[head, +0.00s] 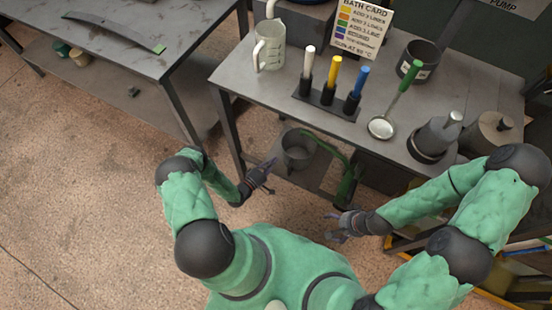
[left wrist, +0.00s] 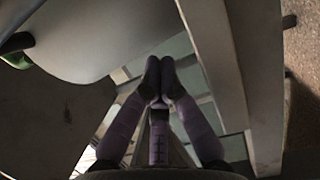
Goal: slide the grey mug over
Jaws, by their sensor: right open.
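A dark grey, round, open vessel (head: 419,56) stands at the back of the workbench, right of the printed card. It is the closest match to a grey mug; I cannot make out a handle. My left gripper (head: 267,172) is low in front of the bench, well away from this vessel. In the left wrist view its fingertips (left wrist: 160,70) come together with nothing seen between them. My right gripper (head: 333,228) is open and empty, in front of the bench and lower in the picture. The vessel cannot be made out in the left wrist view.
The workbench (head: 240,80) holds a measuring jug (head: 269,45), a rack (head: 327,98) with white, yellow and blue handled tools, a green-handled ladle (head: 382,127) and a grey flask-like container (head: 433,138). A grey bucket (head: 298,150) sits underneath. Another table (head: 110,40) stands left.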

